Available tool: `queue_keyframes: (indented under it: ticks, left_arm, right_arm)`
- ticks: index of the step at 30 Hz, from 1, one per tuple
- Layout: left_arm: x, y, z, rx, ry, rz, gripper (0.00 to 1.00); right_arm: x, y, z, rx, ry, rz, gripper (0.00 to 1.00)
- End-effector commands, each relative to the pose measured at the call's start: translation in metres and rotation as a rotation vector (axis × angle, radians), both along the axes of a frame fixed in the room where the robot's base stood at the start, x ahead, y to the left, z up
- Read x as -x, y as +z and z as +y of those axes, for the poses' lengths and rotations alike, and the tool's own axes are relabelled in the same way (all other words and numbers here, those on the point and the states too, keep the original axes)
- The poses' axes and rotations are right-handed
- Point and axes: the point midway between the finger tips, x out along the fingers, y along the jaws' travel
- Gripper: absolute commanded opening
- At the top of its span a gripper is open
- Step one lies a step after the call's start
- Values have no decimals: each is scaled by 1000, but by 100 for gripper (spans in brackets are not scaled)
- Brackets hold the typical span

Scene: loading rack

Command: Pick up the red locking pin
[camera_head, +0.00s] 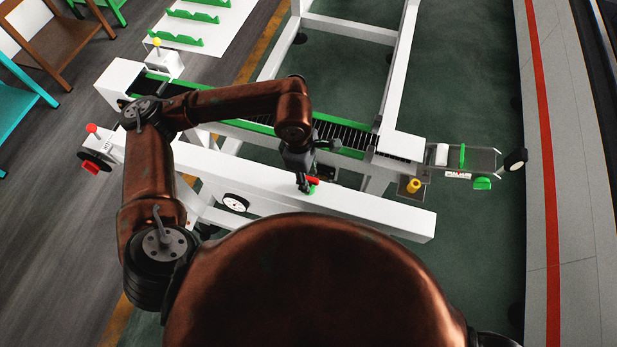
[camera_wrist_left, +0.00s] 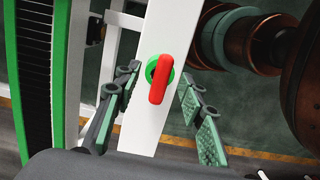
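The red locking pin (camera_head: 313,181) sits in a green collar (camera_head: 312,190) on top of the white front beam of the rack. In the left wrist view the red locking pin (camera_wrist_left: 158,79) stands in front of the green collar (camera_wrist_left: 152,69) on the white beam. My left gripper (camera_head: 304,187) is at the pin in the head view. In the left wrist view its two green-padded fingers (camera_wrist_left: 160,108) are spread apart, one on each side of the pin, with gaps visible. My right gripper is not in view.
The white front beam (camera_head: 380,208) runs below a roller track with green edges (camera_head: 345,150). A yellow knob (camera_head: 413,186) and a green-marked end plate (camera_head: 470,160) are to the right. A red knob (camera_head: 91,128) is at the left end.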

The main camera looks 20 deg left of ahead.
Motion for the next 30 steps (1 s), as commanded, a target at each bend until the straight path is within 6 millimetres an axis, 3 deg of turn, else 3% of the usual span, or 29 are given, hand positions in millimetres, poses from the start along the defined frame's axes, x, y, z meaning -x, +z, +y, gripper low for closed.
queue_keyframes:
  ticks: [9, 25, 30]
  left_arm:
    - [0, -9, -2, 0, -2, 0, 37]
    - [0, -8, -2, 0, -3, 0, 1]
    - [0, -8, -2, 1, -3, 0, 0]
  right_arm:
    - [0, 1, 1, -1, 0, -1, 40]
    - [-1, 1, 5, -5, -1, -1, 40]
    - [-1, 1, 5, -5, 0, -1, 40]
